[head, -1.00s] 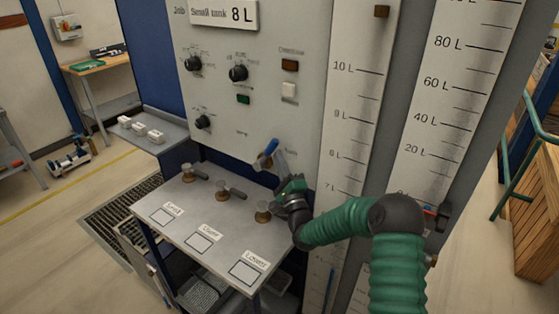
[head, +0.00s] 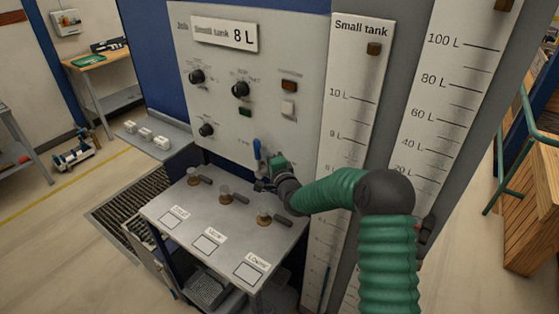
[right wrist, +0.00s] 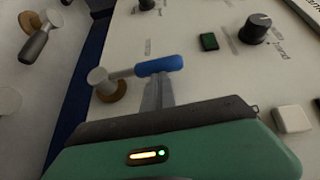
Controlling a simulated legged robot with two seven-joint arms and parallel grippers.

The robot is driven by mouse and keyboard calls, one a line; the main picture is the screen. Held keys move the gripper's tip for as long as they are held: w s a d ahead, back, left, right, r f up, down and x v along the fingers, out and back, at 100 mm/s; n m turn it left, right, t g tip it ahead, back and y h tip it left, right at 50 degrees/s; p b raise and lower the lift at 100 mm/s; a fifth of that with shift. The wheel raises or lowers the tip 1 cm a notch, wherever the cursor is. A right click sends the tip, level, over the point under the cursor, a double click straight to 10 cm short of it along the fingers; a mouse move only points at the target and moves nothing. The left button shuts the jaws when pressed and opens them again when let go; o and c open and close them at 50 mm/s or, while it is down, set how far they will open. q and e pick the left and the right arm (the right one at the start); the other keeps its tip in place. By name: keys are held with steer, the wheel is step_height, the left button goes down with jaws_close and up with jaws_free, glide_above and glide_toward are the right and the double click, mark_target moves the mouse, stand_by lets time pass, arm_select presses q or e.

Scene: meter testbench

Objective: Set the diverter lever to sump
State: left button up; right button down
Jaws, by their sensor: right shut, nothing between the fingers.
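The diverter lever with its blue handle (head: 257,149) is low on the grey panel, its handle pointing nearly straight up in the head view. It also shows in the right wrist view (right wrist: 160,66), with a grey arm running to a round brass-coloured pivot. My right gripper (head: 262,184) is at the lever, just below the blue handle. Its fingers (right wrist: 158,95) are shut with nothing between them, and their tips are close to the handle; I cannot tell whether they touch. The small lettering beside the lever is too blurred to read. My left gripper is not in view.
The panel carries black knobs (head: 240,90), a green button (head: 245,112) and a white button (head: 288,108). Below is a metal shelf (head: 180,240) with several brass valves and labels. Tall level scales (head: 350,120) stand right of the panel, behind my right arm.

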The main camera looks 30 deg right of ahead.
mark_target(255, 149)
steer(key=shift+w+a+r+n+g+p, duration=0.35)
steer(key=shift+w+g+p, duration=0.2)
steer(key=shift+w+p, duration=0.1)
steer(key=shift+w+a+r+n+g+p, duration=0.25)
steer(key=shift+w+n+g+p, duration=0.1)
steer(key=shift+w+g+p, duration=0.2)
steer(key=shift+w+a+f+n+g, duration=0.15)
steer(key=shift+w+a+n+g, duration=0.15)
steer(key=shift+w+g, duration=0.25)
steer(key=shift+w+a+f, duration=0.1)
steer(key=shift+w+f, duration=0.1)
steer(key=shift+w, duration=0.4)
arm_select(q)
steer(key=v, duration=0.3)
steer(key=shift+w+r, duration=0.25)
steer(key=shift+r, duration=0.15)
arm_select(e)
steer(key=shift+a+r, duration=0.1)
